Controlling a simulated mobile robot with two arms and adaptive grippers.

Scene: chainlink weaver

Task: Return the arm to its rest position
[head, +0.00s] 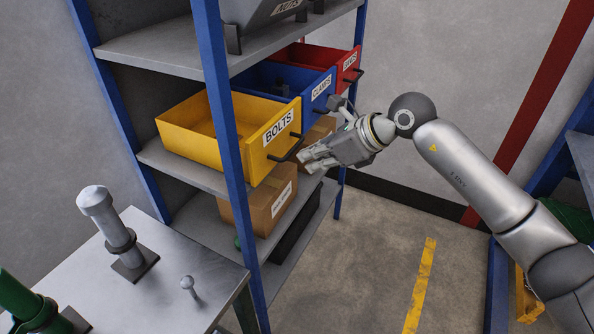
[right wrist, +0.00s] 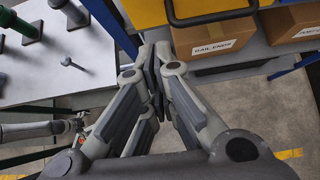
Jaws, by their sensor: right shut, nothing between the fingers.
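My right arm comes in from the right in the head view. Its gripper (head: 306,160) is shut and empty, in the air just right of the yellow BOLTS drawer (head: 271,141) and near its dark handle (head: 286,149). I cannot tell from this view whether the fingers touch the handle. In the right wrist view the fingers (right wrist: 153,62) are closed together with nothing between them. The yellow drawer juts out of the shelf and its visible inside looks empty.
The blue-posted rack (head: 229,150) also holds blue (head: 318,95) and red (head: 348,68) drawers. Cardboard boxes (head: 268,205) sit below. A metal table (head: 190,265) with upright posts (head: 108,220) stands at front left. Floor (head: 375,240) right of the rack is clear.

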